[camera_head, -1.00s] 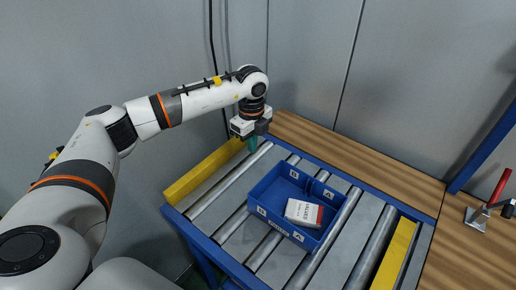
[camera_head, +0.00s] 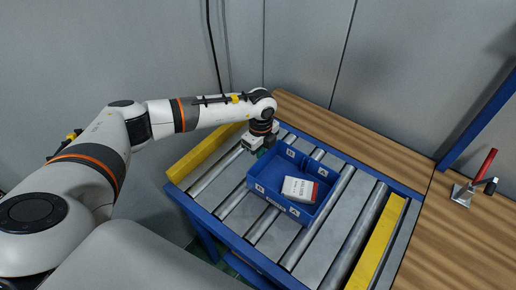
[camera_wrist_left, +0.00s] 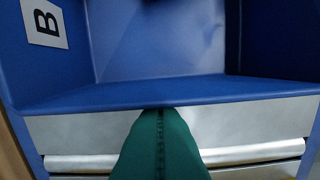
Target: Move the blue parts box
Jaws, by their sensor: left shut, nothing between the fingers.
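The blue parts box (camera_head: 275,203) stands on the roller conveyor, with a white and red carton (camera_head: 299,190) inside it. My left gripper (camera_head: 261,152) is at the box's far left side, low beside its wall. In the left wrist view, the box (camera_wrist_left: 160,94) fills the upper part, with a "B" label at the upper left. The green fingers (camera_wrist_left: 160,140) are pressed together with nothing between them, their tips at the box's near edge. I cannot tell whether they touch it. My right gripper is not in view.
The conveyor has metal rollers (camera_head: 340,215), a blue frame and yellow side rails (camera_head: 378,245). A wooden bench (camera_head: 350,140) runs behind and to the right. A red-handled clamp (camera_head: 483,170) stands on it at right. Rollers right of the box are clear.

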